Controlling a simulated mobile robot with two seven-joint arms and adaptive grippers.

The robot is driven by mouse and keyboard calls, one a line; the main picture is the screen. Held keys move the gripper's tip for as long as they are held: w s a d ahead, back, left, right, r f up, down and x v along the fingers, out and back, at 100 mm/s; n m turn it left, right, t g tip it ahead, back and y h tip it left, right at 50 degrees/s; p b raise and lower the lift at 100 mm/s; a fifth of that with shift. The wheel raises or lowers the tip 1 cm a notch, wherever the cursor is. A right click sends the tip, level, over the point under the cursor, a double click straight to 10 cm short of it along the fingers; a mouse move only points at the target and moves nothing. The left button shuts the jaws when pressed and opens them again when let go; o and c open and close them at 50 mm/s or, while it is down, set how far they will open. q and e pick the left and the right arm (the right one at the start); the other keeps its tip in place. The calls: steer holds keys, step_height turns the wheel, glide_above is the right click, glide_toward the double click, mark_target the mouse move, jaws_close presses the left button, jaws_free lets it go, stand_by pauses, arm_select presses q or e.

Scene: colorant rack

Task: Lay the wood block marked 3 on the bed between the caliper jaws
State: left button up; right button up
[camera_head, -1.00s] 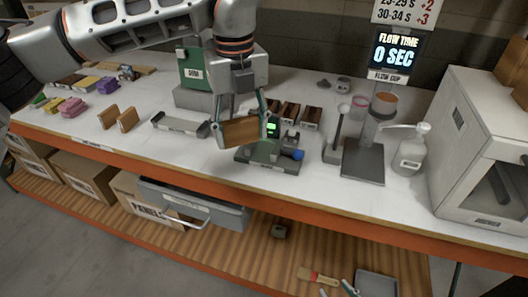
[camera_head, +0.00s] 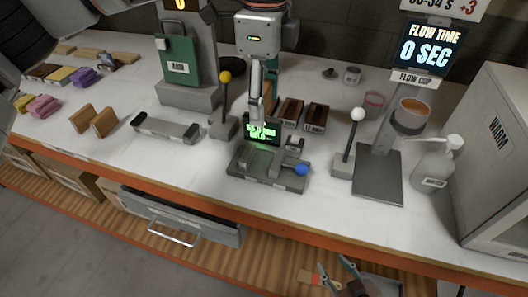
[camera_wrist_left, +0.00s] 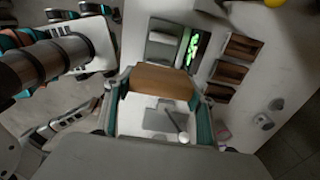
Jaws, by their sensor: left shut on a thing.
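My left gripper (camera_head: 256,112) is above the caliper device and shut on a wood block. The block (camera_wrist_left: 162,80) shows as a brown slab between the fingers in the left wrist view; in the head view I cannot make it out clearly, and its number is not readable. The caliper (camera_head: 268,170) has a grey bed with upright jaws, a green-lit display (camera_head: 262,133) and a blue knob (camera_head: 302,169). The bed also shows beyond the block in the wrist view (camera_wrist_left: 163,48), partly hidden by it. My right gripper (camera_head: 334,266) is low at the bottom edge, fingers apart.
A yellow-ball lever (camera_head: 225,90) stands left of my left gripper, a white-ball lever (camera_head: 350,145) right of the caliper. Brown trays (camera_head: 315,117) lie behind it. Two wood blocks (camera_head: 93,120) and a grey holder (camera_head: 166,128) are left. The flow cup stand (camera_head: 378,180) is right.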

arm_select(q)
glide_above(265, 165)
step_height(265, 165, down, 11)
step_height(265, 165, down, 4)
steer(key=shift+r+p, duration=0.15)
steer(key=shift+p, duration=0.25)
steer(key=shift+f, duration=0.3)
arm_select(e)
steer(key=shift+w+r, duration=0.4)
steer(key=shift+r, duration=0.25)
arm_select(q)
steer(key=shift+f, duration=0.15)
steer(key=o, duration=1.2)
arm_select(e)
steer(key=shift+f, duration=0.1)
